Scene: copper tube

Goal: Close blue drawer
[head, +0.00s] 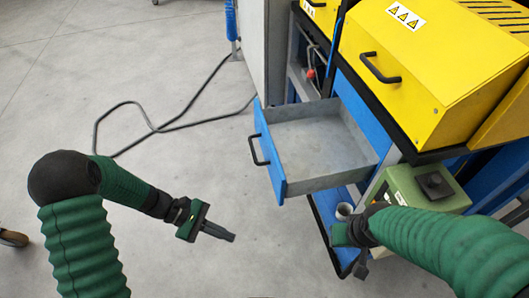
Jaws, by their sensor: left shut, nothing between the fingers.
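The blue drawer (268,150) is pulled out from the workbench. It has a blue front, a black handle (257,150) and a grey, empty inside. My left gripper (232,237) is shut and empty, in front of the drawer and to the lower left of its front, apart from it. My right gripper (360,270) is below and right of the drawer, by the blue lower shelf; its fingers are small and dark, and I cannot tell whether they are open.
Yellow machine housing (430,60) with a black handle sits above the drawer on the right. A green box (425,187) with a black knob is beside my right arm. A black cable (150,128) lies on the grey floor.

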